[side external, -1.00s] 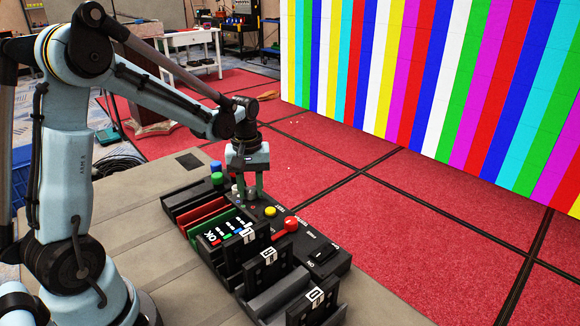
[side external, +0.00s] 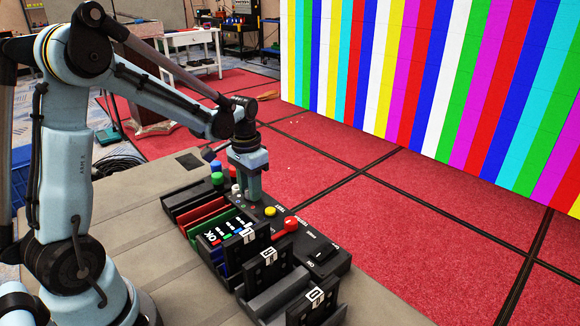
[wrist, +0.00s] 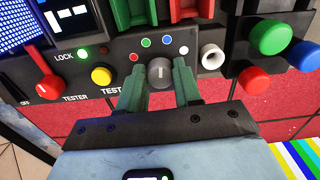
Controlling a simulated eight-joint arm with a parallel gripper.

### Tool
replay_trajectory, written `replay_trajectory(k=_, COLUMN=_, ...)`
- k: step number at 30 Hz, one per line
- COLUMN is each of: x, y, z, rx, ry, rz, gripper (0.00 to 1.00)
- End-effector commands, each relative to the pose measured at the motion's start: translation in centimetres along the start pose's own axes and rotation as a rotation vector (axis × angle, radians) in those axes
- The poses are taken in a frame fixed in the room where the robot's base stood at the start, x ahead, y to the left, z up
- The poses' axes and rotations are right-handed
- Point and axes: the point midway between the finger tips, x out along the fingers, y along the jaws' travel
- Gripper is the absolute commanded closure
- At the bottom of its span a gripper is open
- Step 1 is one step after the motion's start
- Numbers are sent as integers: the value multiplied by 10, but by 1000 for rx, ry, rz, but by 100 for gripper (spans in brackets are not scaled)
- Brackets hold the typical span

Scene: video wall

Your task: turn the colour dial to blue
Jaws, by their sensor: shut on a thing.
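The colour dial (wrist: 160,73) is a dark grey knob with a light pointer line, seen in the wrist view. The line points roughly straight up, between the green dot (wrist: 145,43) and the blue dot (wrist: 168,40). A red dot (wrist: 134,57) is at the left of the arc and a white dot (wrist: 184,50) at the right. My gripper (wrist: 160,82) is shut on the dial, with one green finger on each side. In the side view my gripper (side external: 254,192) is down at the console, and its fingers hide the dial.
A red knob (wrist: 51,88) and yellow button (wrist: 101,76) stand left of the dial. A white socket (wrist: 212,56) and large green and red caps are close on the right. The video wall (side external: 440,90) shows vertical colour stripes.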

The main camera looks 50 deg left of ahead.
Motion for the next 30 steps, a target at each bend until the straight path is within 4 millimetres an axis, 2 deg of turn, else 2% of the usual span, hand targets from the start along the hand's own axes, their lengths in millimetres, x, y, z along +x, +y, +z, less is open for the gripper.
replay_trajectory(k=11, x=-1, y=-1, z=-1, rx=170, ry=1, rz=0, gripper=97)
replay_trajectory(k=28, x=-1, y=-1, z=-1, rx=199, ry=2, rz=-1, gripper=97)
replay_trajectory(k=29, x=-1, y=-1, z=-1, rx=198, ry=2, rz=-1, gripper=64)
replay_trajectory(k=30, x=-1, y=-1, z=-1, rx=198, ry=2, rz=-1, gripper=58)
